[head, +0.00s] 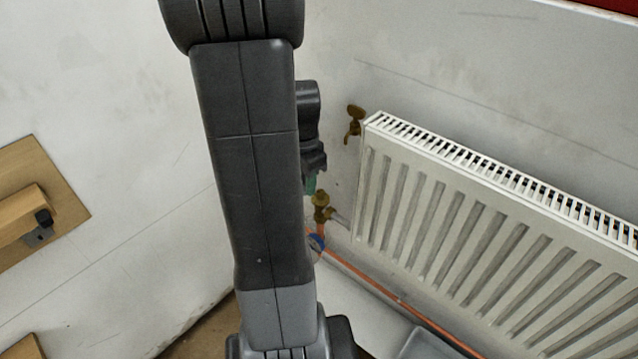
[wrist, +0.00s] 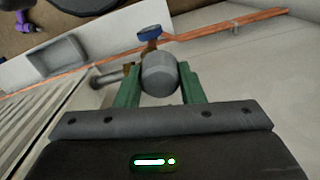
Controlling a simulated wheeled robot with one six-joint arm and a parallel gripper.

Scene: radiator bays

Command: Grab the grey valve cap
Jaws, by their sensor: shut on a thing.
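The grey valve cap (wrist: 160,74) is a rounded grey piece in the middle of the wrist view. The green fingers of my gripper (wrist: 160,86) are on both sides of it, shut on it. In the head view my arm hides most of the gripper, and a bit of green finger (head: 310,185) shows just above the brass valve (head: 321,207) at the radiator's left end. The cap is hidden there. The cap covers much of the valve in the wrist view, so I cannot tell whether it still sits on it.
A white radiator (head: 490,215) fills the right side, with a brass tap (head: 355,120) at its upper left corner. A copper pipe (head: 400,297) runs low beneath it. A blue round piece (head: 317,242) sits below the valve. A wooden board (head: 65,190) is on the left wall.

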